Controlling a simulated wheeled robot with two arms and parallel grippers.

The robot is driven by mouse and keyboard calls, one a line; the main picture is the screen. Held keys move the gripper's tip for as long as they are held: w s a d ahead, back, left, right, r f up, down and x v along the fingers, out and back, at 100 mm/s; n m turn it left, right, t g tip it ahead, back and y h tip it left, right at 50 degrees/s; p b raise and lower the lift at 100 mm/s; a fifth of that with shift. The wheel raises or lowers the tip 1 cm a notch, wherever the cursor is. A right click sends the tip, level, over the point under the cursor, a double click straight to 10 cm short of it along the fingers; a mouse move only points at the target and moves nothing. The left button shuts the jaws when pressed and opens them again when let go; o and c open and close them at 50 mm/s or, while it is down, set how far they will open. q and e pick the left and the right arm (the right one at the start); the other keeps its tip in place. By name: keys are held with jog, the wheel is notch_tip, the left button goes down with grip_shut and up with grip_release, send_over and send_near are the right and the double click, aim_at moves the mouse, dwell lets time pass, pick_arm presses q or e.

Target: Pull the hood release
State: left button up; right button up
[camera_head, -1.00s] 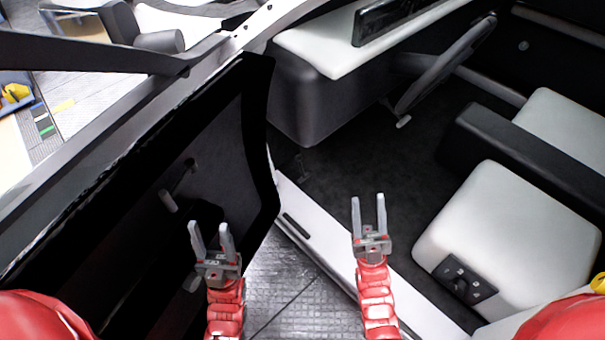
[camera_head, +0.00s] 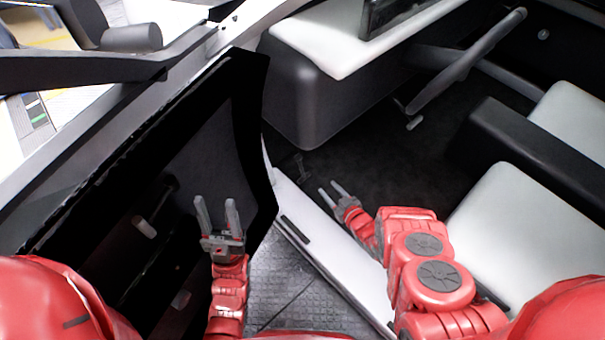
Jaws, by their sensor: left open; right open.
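A small dark lever-like part (camera_head: 303,168), which may be the hood release, sits low in the footwell just inside the white door sill (camera_head: 325,255). It is too small and dark to tell its exact shape. My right gripper (camera_head: 329,188) is open and empty, with its fingers pointing up and left towards this part. A short gap shows between fingertips and part in the picture; the depth is hard to tell. My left gripper (camera_head: 216,202) is open and empty in front of the open black car door (camera_head: 205,140).
The white and grey dashboard (camera_head: 310,100) overhangs the footwell, with the steering wheel (camera_head: 465,62) at its right. A white seat (camera_head: 515,215) stands right of my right arm. The dark footwell floor (camera_head: 375,160) is clear.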

jog(key=s+a+g, duration=0.1)
jog(key=s, duration=0.1)
jog(key=b, duration=0.8)
send_near(303, 174)
jog(key=x, duration=0.3)
jog(key=b+x, duration=0.1)
jog(key=x, duration=0.1)
jog(key=b+x, duration=0.1)
jog(key=x, duration=0.1)
jog(key=b+x, duration=0.2)
jog(key=shift+d+f, duration=0.1)
jog(key=shift+f, duration=0.25)
jog(key=shift+w+a+f+b, duration=0.1)
jog(key=shift+w+a+b, duration=0.3)
jog(key=shift+w+b, duration=0.25)
grip_shut()
